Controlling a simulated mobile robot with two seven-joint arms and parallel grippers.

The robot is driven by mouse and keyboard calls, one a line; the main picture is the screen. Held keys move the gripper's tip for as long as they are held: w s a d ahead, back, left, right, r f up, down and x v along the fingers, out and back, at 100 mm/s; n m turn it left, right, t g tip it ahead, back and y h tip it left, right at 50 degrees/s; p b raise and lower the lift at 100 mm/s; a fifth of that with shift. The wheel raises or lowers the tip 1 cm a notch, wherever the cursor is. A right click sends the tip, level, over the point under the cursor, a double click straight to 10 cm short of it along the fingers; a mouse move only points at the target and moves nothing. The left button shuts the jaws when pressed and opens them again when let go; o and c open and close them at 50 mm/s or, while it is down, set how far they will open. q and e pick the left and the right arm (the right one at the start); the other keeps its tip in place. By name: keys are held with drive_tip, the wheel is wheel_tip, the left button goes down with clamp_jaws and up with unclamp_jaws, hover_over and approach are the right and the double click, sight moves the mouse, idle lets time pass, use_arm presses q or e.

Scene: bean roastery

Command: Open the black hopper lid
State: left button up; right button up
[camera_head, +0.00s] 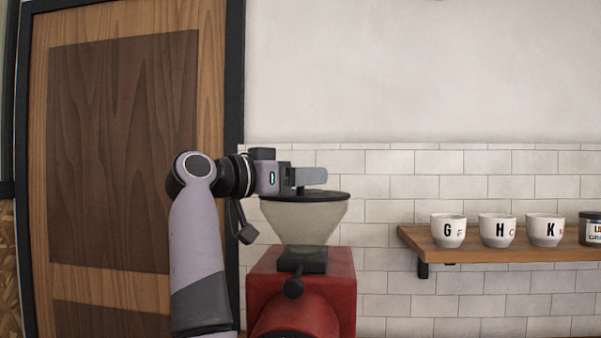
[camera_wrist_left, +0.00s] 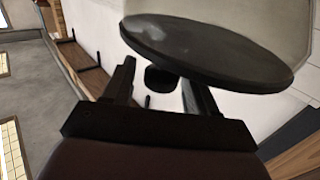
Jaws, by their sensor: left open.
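The black hopper lid (camera_head: 325,197) lies flat on top of the pale, translucent hopper (camera_head: 305,222) of a red grinder. It looks closed. In the left wrist view the lid (camera_wrist_left: 205,50) is a large dark disc, and its short black knob (camera_wrist_left: 160,80) shows between the fingers. My left gripper (camera_head: 312,176) comes in from the left just above the lid. Its jaws are open, with one finger on each side of the knob (camera_wrist_left: 157,76). I cannot tell whether either finger touches it. My right gripper is in neither view.
The red grinder body (camera_head: 342,285) stands below the hopper. A wooden shelf (camera_head: 500,252) on the tiled wall at right holds white lettered cups (camera_head: 497,230) and a dark tin (camera_head: 591,229). A wooden door (camera_head: 120,130) is behind my left arm. The wall above the lid is bare.

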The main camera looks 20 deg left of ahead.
use_arm(q)
clamp_jaws()
drive_tip(key=shift+r, duration=0.1)
drive_tip(key=shift+w+a+r+n+g, duration=0.15)
drive_tip(key=shift+r+n+g, duration=0.1)
drive_tip(key=shift+r, duration=0.2)
drive_tip(key=shift+w+d+r+n+g, duration=0.15)
drive_tip(key=shift+r+n+g, duration=0.1)
drive_tip(key=shift+r, duration=0.2)
drive_tip(key=shift+w+a+r+n+g+y, duration=0.1)
drive_tip(key=shift+w+r+n+g+y, duration=0.15)
drive_tip(key=shift+r, duration=0.25)
drive_tip(key=shift+w+a+r+n+g+y, duration=0.15)
drive_tip(key=shift+w+r+n+y, duration=0.1)
drive_tip(key=shift+r, duration=0.25)
drive_tip(key=shift+w+a+r, duration=0.1)
drive_tip(key=shift+w+r, duration=0.15)
drive_tip(key=shift+r, duration=0.25)
drive_tip(key=shift+w+r, duration=0.25)
drive_tip(key=shift+r, duration=0.25)
drive_tip(key=shift+w+a+r, duration=0.2)
drive_tip(key=shift+w+r, duration=0.9)
drive_tip(key=shift+r, duration=0.15)
drive_tip(key=shift+w, duration=0.1)
